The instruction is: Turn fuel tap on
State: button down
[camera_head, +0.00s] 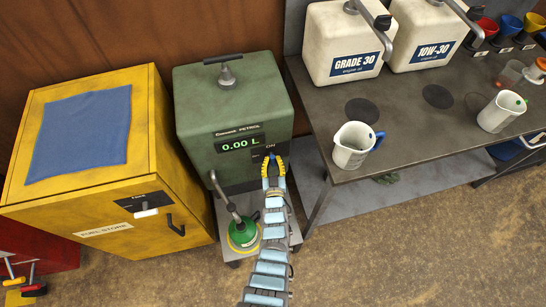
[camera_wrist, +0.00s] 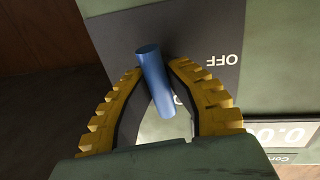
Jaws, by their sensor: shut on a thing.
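The green petrol dispenser (camera_head: 233,92) stands between the yellow cabinet and the bench. Its display (camera_head: 240,145) reads 0.00 L. Beside the display is a dark plate (camera_wrist: 205,40) with an "OFF" label, upside down in the wrist view; the head view shows "ON" at its top. The fuel tap's blue lever (camera_wrist: 154,80) sticks out from this plate. My gripper (camera_head: 272,160) is at the plate, its yellow fingers closed around the lever, as the wrist view (camera_wrist: 160,72) shows.
The yellow fuel store (camera_head: 175,200) is to the left. The bench (camera_head: 345,176) with oil containers and jugs is to the right.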

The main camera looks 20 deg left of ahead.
jog(key=shift+m, duration=0.4)
jog(key=c, duration=0.9)
grip_release()
jog(key=shift+a, duration=0.1)
jog(key=shift+s, duration=0.1)
jog(key=shift+v, duration=1.25)
jog(key=v, duration=0.9)
jog(key=shift+d, duration=0.25)
jog(key=shift+s+r, duration=0.1)
jog(key=shift+s, duration=0.05)
